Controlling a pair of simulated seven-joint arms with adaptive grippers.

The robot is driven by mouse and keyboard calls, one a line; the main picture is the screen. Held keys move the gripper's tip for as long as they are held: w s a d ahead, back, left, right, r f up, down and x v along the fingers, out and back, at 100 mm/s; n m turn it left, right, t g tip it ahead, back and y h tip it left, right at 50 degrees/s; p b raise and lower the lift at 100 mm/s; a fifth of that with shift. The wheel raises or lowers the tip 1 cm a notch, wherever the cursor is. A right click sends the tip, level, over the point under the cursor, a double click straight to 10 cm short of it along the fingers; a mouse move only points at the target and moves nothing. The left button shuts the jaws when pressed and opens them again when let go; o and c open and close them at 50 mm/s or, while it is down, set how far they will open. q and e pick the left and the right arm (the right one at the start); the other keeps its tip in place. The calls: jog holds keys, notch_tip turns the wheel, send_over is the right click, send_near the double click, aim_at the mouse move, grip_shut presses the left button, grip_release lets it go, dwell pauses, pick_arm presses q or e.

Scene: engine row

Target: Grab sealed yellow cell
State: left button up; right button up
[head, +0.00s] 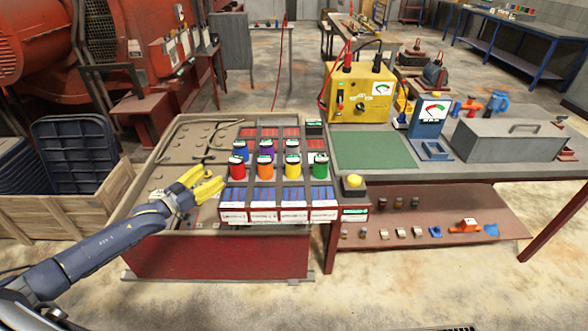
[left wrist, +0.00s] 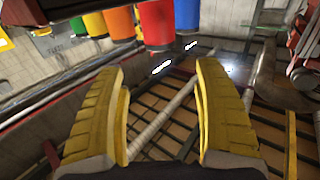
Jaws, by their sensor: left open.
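The yellow cell (head: 292,170) stands upright in the front row of the rack, between an orange cell (head: 265,172) and a green cell (head: 319,168). It has a dark top with a pale label; I cannot tell from here whether it is sealed. It also shows at the top of the left wrist view (left wrist: 95,23). My left gripper (head: 212,180) has yellow fingers, is open and empty, and is left of the front row, near the red cell (head: 237,168). Its spread fingers fill the lower left wrist view (left wrist: 160,68), apart from the cells. My right gripper is not in view.
Blue (head: 241,148) and purple (head: 265,150) cells stand behind the front row. A box with a yellow button (head: 353,181) is at the rack's right. A green mat (head: 372,150), yellow meter box (head: 362,95) and grey toolbox (head: 508,140) are on the right table.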

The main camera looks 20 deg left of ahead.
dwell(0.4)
pick_arm(q)
jog(key=shift+o, duration=0.5)
jog(key=w+d, duration=0.1)
jog(key=d, duration=0.3)
jog(key=w+d+n+y, duration=0.1)
jog(key=d, duration=0.3)
jog(key=w+d+y, duration=0.1)
jog(key=w+d, duration=0.1)
jog(key=d, duration=0.2)
jog(key=shift+d+f+g, duration=0.25)
jog(key=shift+d+g, duration=0.05)
jog(key=shift+d, duration=0.1)
jog(key=d+r+n+y, duration=0.1)
jog(key=d+r+y, duration=0.1)
jog(key=d, duration=0.4)
jog(key=n+g+y, duration=0.2)
jog(key=g+y, duration=0.1)
send_near(291, 163)
jog(key=x, duration=1.2)
jog(key=shift+w+f, duration=0.15)
jog(key=shift+w, duration=0.25)
